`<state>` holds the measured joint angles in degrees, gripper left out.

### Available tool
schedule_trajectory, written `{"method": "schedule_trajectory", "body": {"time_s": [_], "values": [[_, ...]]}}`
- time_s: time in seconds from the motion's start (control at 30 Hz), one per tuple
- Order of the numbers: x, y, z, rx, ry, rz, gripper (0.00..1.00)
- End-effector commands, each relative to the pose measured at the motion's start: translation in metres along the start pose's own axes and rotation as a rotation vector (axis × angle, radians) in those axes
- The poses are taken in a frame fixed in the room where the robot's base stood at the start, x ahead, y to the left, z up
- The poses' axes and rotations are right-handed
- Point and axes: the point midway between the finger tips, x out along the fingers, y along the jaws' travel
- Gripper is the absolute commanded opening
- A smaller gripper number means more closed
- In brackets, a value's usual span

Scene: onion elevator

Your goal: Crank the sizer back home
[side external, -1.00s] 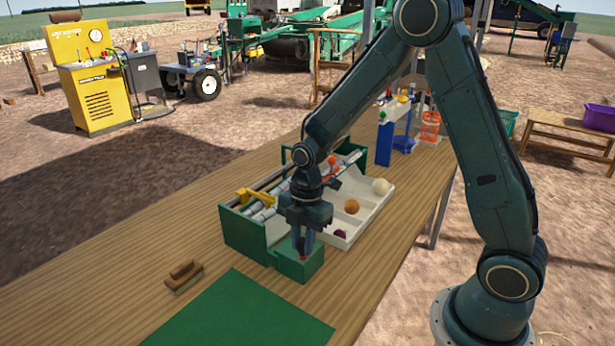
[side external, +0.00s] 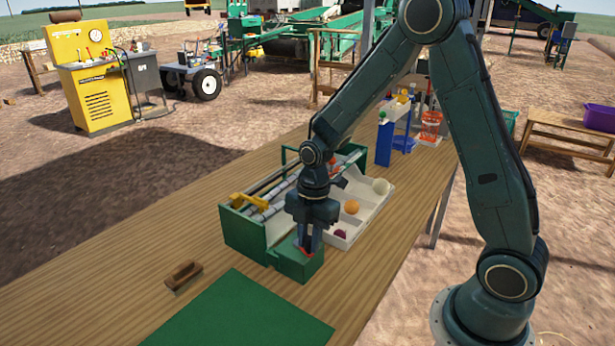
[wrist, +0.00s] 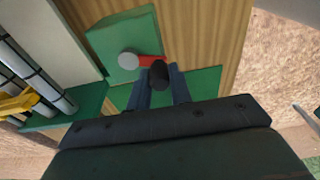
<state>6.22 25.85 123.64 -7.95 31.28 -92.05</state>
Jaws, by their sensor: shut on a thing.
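The sizer (side external: 240,232) is a green box on the wooden table with grey rollers (wrist: 22,68) and a yellow piece (side external: 247,201) across them near its left end. The yellow piece also shows at the left edge of the wrist view (wrist: 18,103). A smaller green block (side external: 292,266) at its front carries the crank, with a grey hub (wrist: 128,61), a red arm (wrist: 148,61) and a black knob (wrist: 160,76). My gripper (side external: 308,247) points down over this block. In the wrist view its blue fingers (wrist: 160,84) are shut on the knob, right of the hub.
A white divided tray (side external: 376,205) with several onions stands right behind the sizer. A wooden-backed brush (side external: 183,275) and a green mat (side external: 240,315) lie at the front left. A blue stand (side external: 384,143) is farther back. The left of the table is clear.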

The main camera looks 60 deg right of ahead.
Motion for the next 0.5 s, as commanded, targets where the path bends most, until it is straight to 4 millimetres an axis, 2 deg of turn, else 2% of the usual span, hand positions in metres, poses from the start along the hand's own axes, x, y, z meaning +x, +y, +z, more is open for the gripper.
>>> {"method": "schedule_trajectory", "body": {"time_s": [0.03, 0.5], "values": [[-0.0017, 0.0049, 0.002, 0.003, -0.005, 0.016, 0.0], [-0.0023, 0.0043, 0.0059, 0.002, -0.004, 0.017, 0.0]]}}
